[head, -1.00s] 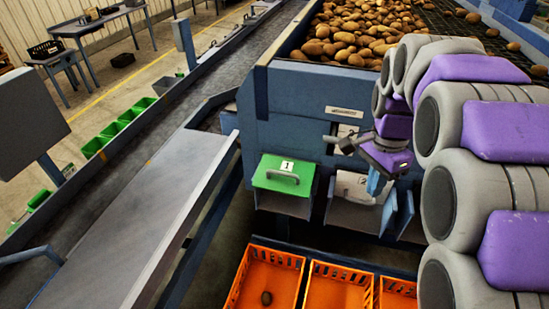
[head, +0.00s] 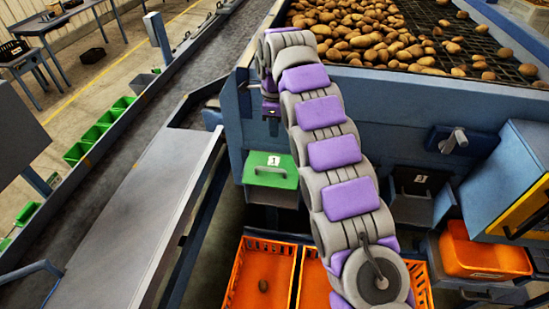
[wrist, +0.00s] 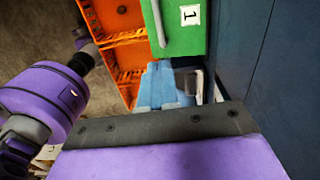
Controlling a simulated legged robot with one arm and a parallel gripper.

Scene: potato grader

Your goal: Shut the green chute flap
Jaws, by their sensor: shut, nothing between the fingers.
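The green chute flap (head: 262,178) has a label "1" and a grey handle. It juts out from the blue machine wall, above a grey chute, in the head view; how far open it is, I cannot tell. In the wrist view the green flap (wrist: 188,42) is at the top, with its handle along the left side. My gripper (head: 273,127) hangs above the flap in the head view, its fingers mostly hidden by dark shade. In the wrist view my gripper (wrist: 162,85) shows pale blue fingers, shut and empty, just below the flap's edge in the picture; contact is unclear.
Orange crates (head: 233,290) stand below the chutes, one with a potato in it. A chute labelled "3" (head: 418,190) is right of my arm, near an orange bin (head: 478,250). Potatoes (head: 350,35) lie on the grader above. A grey conveyor (head: 130,215) runs left.

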